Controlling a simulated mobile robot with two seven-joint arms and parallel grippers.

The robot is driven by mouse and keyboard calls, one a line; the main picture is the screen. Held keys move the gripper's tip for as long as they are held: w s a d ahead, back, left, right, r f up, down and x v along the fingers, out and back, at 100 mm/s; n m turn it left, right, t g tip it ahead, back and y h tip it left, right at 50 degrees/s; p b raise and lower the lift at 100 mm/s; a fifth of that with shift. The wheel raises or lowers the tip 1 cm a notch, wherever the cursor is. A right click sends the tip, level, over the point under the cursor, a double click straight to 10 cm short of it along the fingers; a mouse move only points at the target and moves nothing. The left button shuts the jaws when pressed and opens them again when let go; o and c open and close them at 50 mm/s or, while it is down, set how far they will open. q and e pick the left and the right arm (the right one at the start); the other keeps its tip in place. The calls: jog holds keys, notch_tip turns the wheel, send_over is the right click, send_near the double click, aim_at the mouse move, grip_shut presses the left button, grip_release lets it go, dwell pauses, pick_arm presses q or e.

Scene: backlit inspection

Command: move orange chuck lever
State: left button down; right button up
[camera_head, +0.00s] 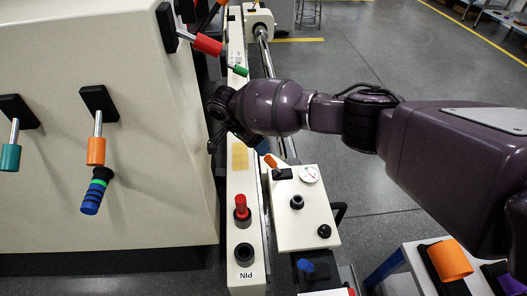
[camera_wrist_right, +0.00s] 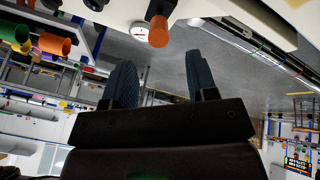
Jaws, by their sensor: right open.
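A small orange lever (camera_head: 271,161) stands tilted on a black base on the cream box, beside a round gauge (camera_head: 309,174). In the right wrist view an orange lever tip (camera_wrist_right: 158,32) shows beyond the fingers, near a white gauge (camera_wrist_right: 142,27). Another lever with an orange grip (camera_head: 96,151) hangs on the big cream machine at the left; I cannot tell by name which is the chuck lever. My right gripper (camera_wrist_right: 160,60) is open, nothing between its fingers. In the head view its dark end (camera_head: 222,120) is partly hidden by its wrist, above the narrow cream rail. My left gripper is out of view.
Red (camera_head: 208,43) and teal (camera_head: 10,157) levers stick out from the big machine. A red knob (camera_head: 241,205) stands on the narrow rail (camera_head: 241,272). An orange cylinder (camera_head: 449,260) lies on a table at the lower right. Grey floor is open beyond.

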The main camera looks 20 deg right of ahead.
aim_at(267, 158)
jog(key=b+x, duration=0.2)
jog(key=x, duration=0.5)
jog(key=shift+s+f+b, duration=0.1)
jog(key=shift+b, duration=0.25)
grip_shut()
